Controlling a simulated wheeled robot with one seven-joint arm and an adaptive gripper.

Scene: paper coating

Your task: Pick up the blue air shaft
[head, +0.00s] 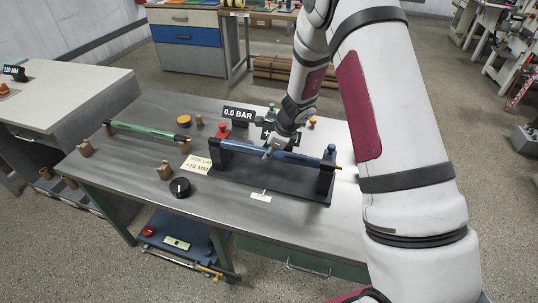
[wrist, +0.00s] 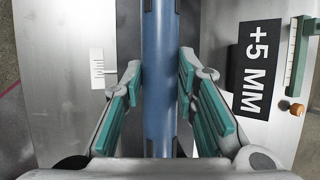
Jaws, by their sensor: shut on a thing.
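The blue air shaft (head: 300,158) lies level across a black stand (head: 250,185), with its ends at the stand's two uprights. Whether it rests in them or sits slightly above, I cannot tell. My gripper (head: 269,150) reaches down onto the shaft near its middle, left of centre. In the wrist view the shaft (wrist: 158,110) runs lengthwise between the two teal-padded fingers of my gripper (wrist: 160,72), which is shut on it.
A green shaft (head: 145,131) lies on wooden blocks at the table's left. A black knob (head: 180,188), a paper note (head: 196,165) and a 0.0 BAR display (head: 238,113) are near the stand. The table's front left (head: 130,185) is clear.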

